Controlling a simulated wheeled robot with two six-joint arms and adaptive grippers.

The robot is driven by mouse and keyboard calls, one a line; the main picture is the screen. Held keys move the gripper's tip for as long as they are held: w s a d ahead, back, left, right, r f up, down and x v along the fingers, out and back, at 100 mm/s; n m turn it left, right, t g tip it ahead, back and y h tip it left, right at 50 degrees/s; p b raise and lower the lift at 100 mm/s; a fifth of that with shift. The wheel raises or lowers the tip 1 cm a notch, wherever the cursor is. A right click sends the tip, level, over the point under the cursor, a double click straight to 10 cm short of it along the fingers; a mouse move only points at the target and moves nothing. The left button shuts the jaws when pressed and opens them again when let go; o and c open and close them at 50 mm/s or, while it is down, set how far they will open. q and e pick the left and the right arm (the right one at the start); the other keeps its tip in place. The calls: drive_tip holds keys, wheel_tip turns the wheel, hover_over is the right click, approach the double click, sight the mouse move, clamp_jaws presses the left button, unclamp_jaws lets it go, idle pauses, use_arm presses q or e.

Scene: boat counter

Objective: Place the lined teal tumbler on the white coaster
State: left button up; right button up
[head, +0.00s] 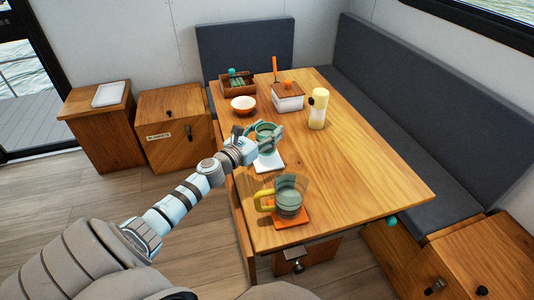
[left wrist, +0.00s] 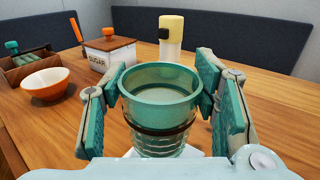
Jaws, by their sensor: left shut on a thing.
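The teal tumbler (head: 266,141) is see-through, with a dark band and ridged lower wall in the left wrist view (left wrist: 158,100). My left gripper (head: 264,133) is shut on it, one finger on each side, and it stands upright. The white coaster (head: 268,162) lies on the table below; in the head view the tumbler overlaps its far edge. A little white of it shows behind the tumbler's base in the left wrist view. I cannot tell whether the base touches it. My right gripper is not in view.
A glass mug with a yellow handle (head: 288,190) stands on an orange coaster (head: 292,222) nearer me. An orange bowl (head: 243,104), a sugar box (head: 288,99), a wooden tray (head: 232,90) and a yellow bottle (head: 318,108) stand farther back. The table's right side is clear.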

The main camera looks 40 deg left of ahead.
use_arm(q)
wheel_tip(320, 180, down, 4)
drive_tip(key=b, duration=0.3)
drive_tip(key=shift+s, duration=0.1)
drive_tip(key=shift+r, duration=0.2)
drive_tip(key=shift+f, duration=0.1)
drive_tip(key=o, duration=1.2)
drive_tip(key=shift+f, duration=0.15)
drive_tip(key=o, duration=0.4)
drive_tip(key=shift+o, duration=0.2)
